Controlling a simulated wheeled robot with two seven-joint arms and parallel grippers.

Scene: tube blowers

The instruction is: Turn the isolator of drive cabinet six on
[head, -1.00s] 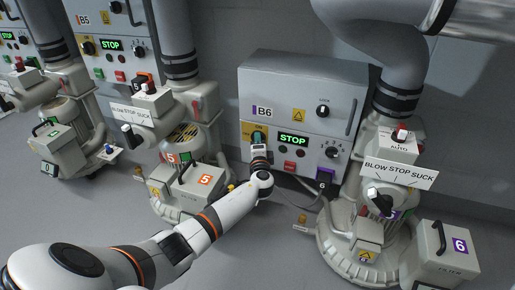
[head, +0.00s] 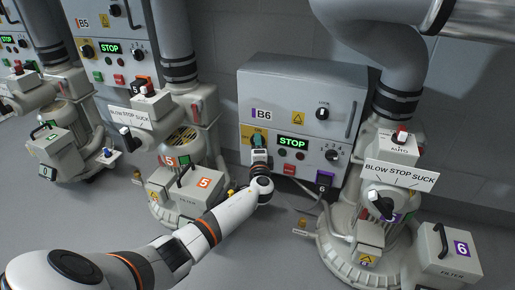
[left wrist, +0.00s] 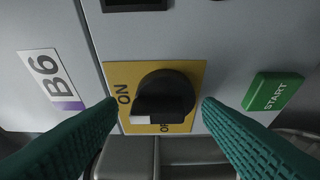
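Drive cabinet B6 (head: 300,85) stands at the wall, its display (head: 292,143) reading STOP. Its isolator is a black rotary knob (left wrist: 165,93) on a yellow plate (left wrist: 195,72) marked ON and OFF; the plate also shows at the cabinet's lower left in the head view (head: 247,133). In the left wrist view the knob's grip bar lies crosswise, with a white mark at its left end, near the OFF lettering. My left gripper (left wrist: 160,120) is open, its green fingers on either side of the knob with visible gaps. In the head view the gripper largely covers the knob. My right gripper is not in view.
A green START button (left wrist: 273,91) is close to the right finger. Another knob (head: 332,155) and a red button (head: 289,169) are on the cabinet front. The blower with the BLOW STOP SUCK sign (head: 401,175) stands right of it; filter box 5 (head: 190,195) is beside my arm.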

